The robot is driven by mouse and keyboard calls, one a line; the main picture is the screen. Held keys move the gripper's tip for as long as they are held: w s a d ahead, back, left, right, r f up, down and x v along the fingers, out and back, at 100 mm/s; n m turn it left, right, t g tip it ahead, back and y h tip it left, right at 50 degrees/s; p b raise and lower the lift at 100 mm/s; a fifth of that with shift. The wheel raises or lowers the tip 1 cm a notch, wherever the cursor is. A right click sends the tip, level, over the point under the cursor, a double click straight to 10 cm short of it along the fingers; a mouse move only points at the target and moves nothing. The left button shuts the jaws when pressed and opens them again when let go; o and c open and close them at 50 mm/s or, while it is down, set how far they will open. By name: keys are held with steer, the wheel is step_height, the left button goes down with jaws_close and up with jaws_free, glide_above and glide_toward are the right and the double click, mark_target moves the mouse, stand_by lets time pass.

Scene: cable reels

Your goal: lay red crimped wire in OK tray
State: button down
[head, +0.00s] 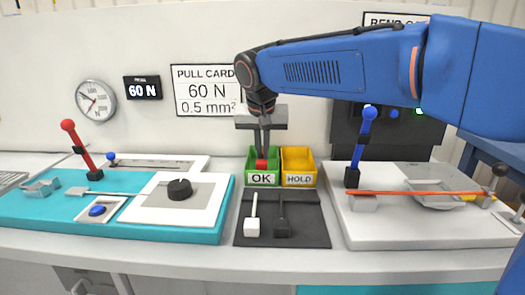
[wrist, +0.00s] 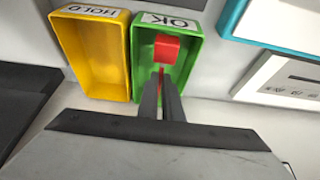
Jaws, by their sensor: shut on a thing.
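The green OK tray (head: 251,158) stands at the back middle of the bench, and it also shows in the wrist view (wrist: 191,60). My gripper (head: 262,156) points down over it. In the wrist view my gripper (wrist: 161,82) has its two fingers close together over the tray. The red crimped wire shows as a red block (wrist: 166,47) with a thin red strand running back between the fingertips. In the head view its red part (head: 262,164) is at the tray's mouth. I cannot tell whether it touches the tray floor.
The yellow HOLD tray (head: 297,157) adjoins the OK tray on the right and looks empty. A dark mat (head: 270,240) in front holds a white-ended tool and a black-ended tool. A teal-based tester (head: 120,228) stands left, and a light fixture (head: 420,230) with an orange rod stands right.

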steer(key=shift+f, duration=1.7)
steer(key=c, duration=1.9)
jaws_free()
steer(key=shift+o, duration=0.2)
steer(key=w+r+v, duration=0.1)
steer(key=w+v, duration=0.1)
steer(key=v, duration=1.1)
steer(key=w+v, duration=0.2)
steer(key=v, duration=1.2)
steer(key=shift+r, duration=0.65)
steer(key=shift+s+d, duration=0.15)
